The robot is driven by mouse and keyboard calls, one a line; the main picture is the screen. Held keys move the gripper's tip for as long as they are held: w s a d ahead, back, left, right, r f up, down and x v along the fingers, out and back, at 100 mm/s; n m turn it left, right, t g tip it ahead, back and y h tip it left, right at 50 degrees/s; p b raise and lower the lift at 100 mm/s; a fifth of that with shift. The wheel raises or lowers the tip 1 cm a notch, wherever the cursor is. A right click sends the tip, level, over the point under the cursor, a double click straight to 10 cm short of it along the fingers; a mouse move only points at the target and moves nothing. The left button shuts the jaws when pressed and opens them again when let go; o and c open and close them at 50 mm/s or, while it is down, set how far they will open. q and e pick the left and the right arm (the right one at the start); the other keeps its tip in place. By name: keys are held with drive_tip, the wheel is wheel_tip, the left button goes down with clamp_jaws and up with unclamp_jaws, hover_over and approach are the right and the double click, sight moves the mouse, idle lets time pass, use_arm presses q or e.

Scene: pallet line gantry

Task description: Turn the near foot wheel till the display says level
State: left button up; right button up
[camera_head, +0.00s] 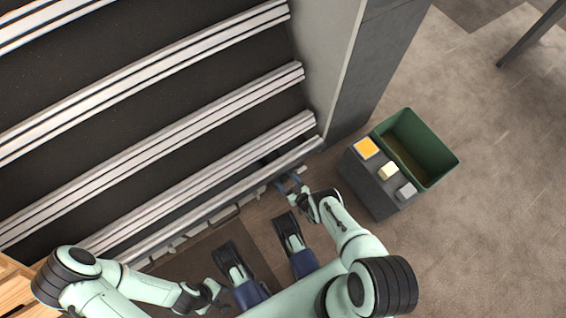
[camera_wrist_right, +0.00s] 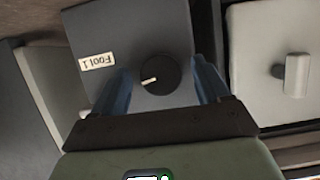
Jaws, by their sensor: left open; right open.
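The foot wheel, a round black knob (camera_wrist_right: 160,74) with a white pointer mark, sits on a dark grey panel in the right wrist view. A white label (camera_wrist_right: 97,62), seen upside down, seems to read "FOOT 1". My right gripper (camera_wrist_right: 162,66) is open, its blue fingers on either side of the knob with gaps showing. In the head view my right gripper (camera_head: 291,186) is at the right end of the lowest rail, and the knob cannot be made out. My left gripper (camera_head: 212,292) is open and empty at the bottom. No readable level display shows.
A grey column (camera_head: 350,80) rises beside the rails. A pale box with a latch (camera_wrist_right: 295,72) adjoins the panel.

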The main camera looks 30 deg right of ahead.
drive_tip(key=shift+w, duration=0.1)
drive_tip(key=c, duration=1.1)
drive_tip(key=shift+o, duration=0.3)
drive_tip(key=shift+a+n+h, duration=0.1)
drive_tip(key=shift+n+h, duration=0.7)
drive_tip(key=shift+n, duration=0.3)
drive_tip(key=shift+n+t+h, duration=0.4)
drive_tip(key=shift+n+h, duration=0.7)
drive_tip(key=shift+n, duration=0.4)
drive_tip(key=shift+w, duration=0.1)
